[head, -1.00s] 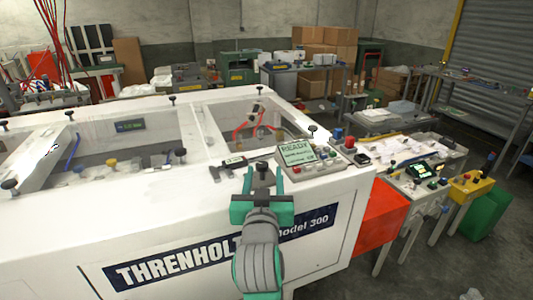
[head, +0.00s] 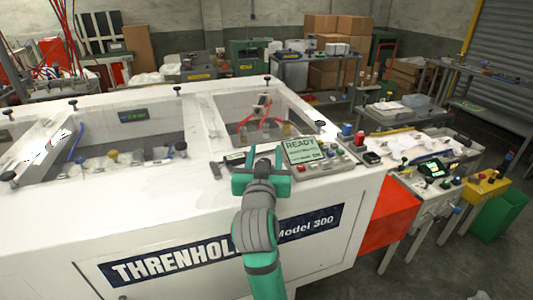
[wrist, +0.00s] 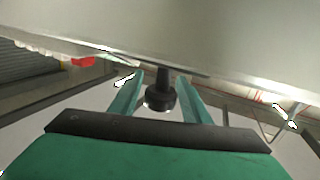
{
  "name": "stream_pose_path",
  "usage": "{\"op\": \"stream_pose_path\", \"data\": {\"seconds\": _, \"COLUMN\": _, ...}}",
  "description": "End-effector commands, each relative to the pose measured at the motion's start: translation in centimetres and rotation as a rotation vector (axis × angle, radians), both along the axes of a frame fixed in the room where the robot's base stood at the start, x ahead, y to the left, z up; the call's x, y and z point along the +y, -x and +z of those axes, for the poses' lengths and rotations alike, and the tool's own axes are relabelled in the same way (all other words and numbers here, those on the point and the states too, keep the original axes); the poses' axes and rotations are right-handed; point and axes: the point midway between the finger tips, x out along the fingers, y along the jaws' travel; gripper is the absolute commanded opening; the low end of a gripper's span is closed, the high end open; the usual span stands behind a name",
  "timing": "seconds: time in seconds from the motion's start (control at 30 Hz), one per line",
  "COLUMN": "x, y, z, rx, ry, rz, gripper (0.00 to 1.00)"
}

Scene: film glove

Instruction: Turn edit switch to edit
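The control panel (head: 328,165) sits on the right end of the white machine. Its screen (head: 303,150) reads READY, with small buttons and knobs beside and below it. I cannot make out which control is the edit switch, and no edit label is legible. My gripper (head: 263,163) is just left of the screen, over the machine's front top edge. In the wrist view, my gripper (wrist: 160,76) is open, with a teal finger on each side of a dark round knob (wrist: 160,97). I cannot tell whether the fingers touch the knob or whether it is the edit switch.
The white machine (head: 85,220) has open wells and several black knobs on its top. A dark gauge-like part (head: 233,160) lies just left of my gripper.

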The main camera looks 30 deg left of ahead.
Motion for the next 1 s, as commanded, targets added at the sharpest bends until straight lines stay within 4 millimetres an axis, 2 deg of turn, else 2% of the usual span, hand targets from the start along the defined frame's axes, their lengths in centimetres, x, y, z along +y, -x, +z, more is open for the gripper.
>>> {"op": "stream_pose_path", "data": {"seconds": 0.03, "x": 0.0, "y": 0.0, "z": 0.0, "rx": 0.0, "ry": 0.0, "rz": 0.0, "gripper": 0.29}}
{"op": "stream_pose_path", "data": {"seconds": 0.13, "x": 0.0, "y": 0.0, "z": 0.0, "rx": 0.0, "ry": 0.0, "rz": 0.0, "gripper": 0.06}}
{"op": "stream_pose_path", "data": {"seconds": 0.53, "x": -0.4, "y": -0.2, "z": -0.1, "rx": 0.001, "ry": 0.002, "rz": -0.065, "gripper": 0.05}}
{"op": "stream_pose_path", "data": {"seconds": 1.0, "x": -1.6, "y": -0.5, "z": -0.1, "rx": 0.002, "ry": 0.001, "rz": -0.362, "gripper": 0.05}}
